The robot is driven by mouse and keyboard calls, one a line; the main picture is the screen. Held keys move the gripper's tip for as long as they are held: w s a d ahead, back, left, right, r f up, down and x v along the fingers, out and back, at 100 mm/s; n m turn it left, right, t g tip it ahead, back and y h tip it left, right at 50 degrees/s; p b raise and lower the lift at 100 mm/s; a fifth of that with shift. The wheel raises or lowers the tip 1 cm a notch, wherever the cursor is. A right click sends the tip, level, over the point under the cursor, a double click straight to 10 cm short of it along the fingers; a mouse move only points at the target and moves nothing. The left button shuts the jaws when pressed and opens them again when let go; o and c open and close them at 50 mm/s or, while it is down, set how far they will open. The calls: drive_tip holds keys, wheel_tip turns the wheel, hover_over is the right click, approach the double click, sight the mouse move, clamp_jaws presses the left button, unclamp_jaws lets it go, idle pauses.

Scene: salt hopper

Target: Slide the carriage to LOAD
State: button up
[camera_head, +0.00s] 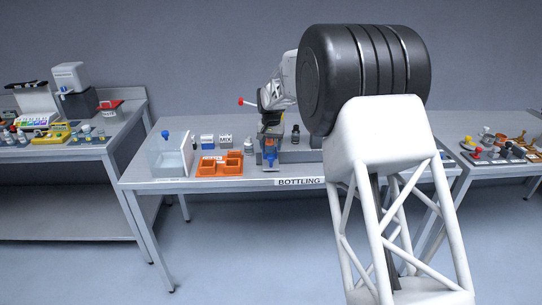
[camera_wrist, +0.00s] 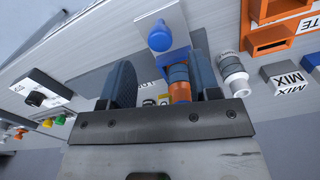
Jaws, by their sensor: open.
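My gripper (camera_head: 268,122) is above the middle of the bottling table, over a blue unit (camera_head: 269,152) with an orange edge. In the wrist view the dark fingers of my gripper (camera_wrist: 163,85) are apart. A blue-and-orange round part (camera_wrist: 179,82) shows between them, nearer the right finger; I cannot tell whether they touch. A light plate with a blue knob (camera_wrist: 159,37) lies just beyond the fingertips. A small pale label (camera_wrist: 147,85) with partly hidden letters shows between the fingers. I cannot tell for sure which part is the carriage.
An orange tray (camera_head: 218,168) and a clear box (camera_head: 168,160) with a blue knob stand left of the blue unit. A grey-white bottle (camera_wrist: 234,74) is close beside one finger, with a MIX block (camera_wrist: 288,80) beyond. A dark bottle (camera_head: 295,134) stands behind, right of my gripper.

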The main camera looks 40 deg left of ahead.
sight(271, 156)
drive_tip(key=shift+f, duration=2.45)
drive_tip(key=shift+c, duration=0.2)
clamp_jaws()
